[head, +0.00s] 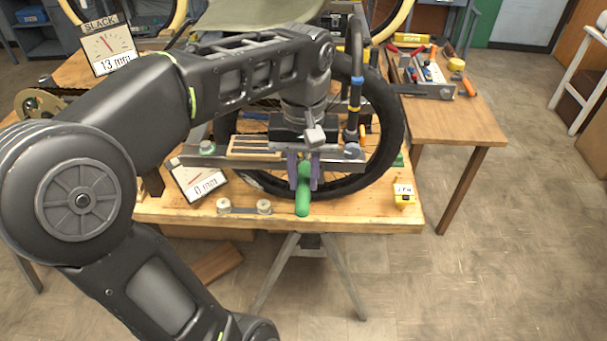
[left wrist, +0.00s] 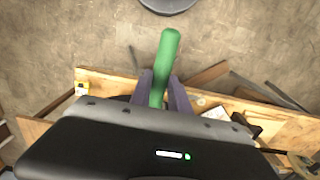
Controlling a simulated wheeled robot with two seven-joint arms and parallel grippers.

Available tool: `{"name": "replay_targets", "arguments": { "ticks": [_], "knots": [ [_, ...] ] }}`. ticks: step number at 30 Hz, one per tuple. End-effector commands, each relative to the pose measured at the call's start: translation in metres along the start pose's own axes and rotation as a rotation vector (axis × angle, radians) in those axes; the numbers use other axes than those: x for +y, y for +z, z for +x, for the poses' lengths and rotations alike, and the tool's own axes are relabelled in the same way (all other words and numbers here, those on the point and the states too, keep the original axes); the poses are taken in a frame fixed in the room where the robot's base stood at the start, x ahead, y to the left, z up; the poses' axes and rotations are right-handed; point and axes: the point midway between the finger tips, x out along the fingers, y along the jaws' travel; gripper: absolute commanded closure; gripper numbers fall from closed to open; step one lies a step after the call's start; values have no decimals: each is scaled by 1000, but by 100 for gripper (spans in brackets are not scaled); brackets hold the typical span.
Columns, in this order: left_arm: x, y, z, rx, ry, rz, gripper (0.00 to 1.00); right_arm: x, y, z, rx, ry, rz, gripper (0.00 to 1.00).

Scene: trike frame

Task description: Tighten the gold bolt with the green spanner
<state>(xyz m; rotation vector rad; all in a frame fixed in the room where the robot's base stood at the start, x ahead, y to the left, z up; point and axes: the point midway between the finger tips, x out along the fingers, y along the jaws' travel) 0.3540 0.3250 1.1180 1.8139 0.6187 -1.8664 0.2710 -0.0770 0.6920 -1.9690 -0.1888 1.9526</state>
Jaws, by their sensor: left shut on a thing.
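My left gripper (head: 303,182) is shut on the green spanner (head: 303,198), whose rounded handle points toward me over the front edge of the workbench. In the left wrist view the spanner (left wrist: 165,62) stands out between the two purple fingers (left wrist: 162,92). The spanner's far end is hidden behind my gripper and wrist. I cannot make out the gold bolt for certain; the frame around the wheel hub is partly covered by my left arm. My right gripper is not in view.
A black-tyred wheel (head: 385,125) stands behind my gripper. A bar with two round fittings (head: 243,210) lies at the bench front, near a dial card reading 0 mm (head: 198,182). A SLACK dial (head: 106,45) reads 13 mm. A tool table (head: 450,120) stands beyond.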

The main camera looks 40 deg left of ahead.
Motion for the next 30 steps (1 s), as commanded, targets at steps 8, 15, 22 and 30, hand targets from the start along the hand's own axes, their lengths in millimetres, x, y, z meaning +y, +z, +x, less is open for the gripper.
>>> {"name": "replay_targets", "arguments": {
  "ticks": [8, 15, 22, 30],
  "knots": [
    [0, 0, 3, 1, 0, 0, 100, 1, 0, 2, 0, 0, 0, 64],
    [0, 0, 8, 0, 0, 0, 100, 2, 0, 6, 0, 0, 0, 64],
    [0, 0, 12, 1, 0, 0, 100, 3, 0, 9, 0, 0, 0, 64],
    [0, -1, 18, 1, 0, 0, 100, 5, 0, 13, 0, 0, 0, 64]
  ]
}}
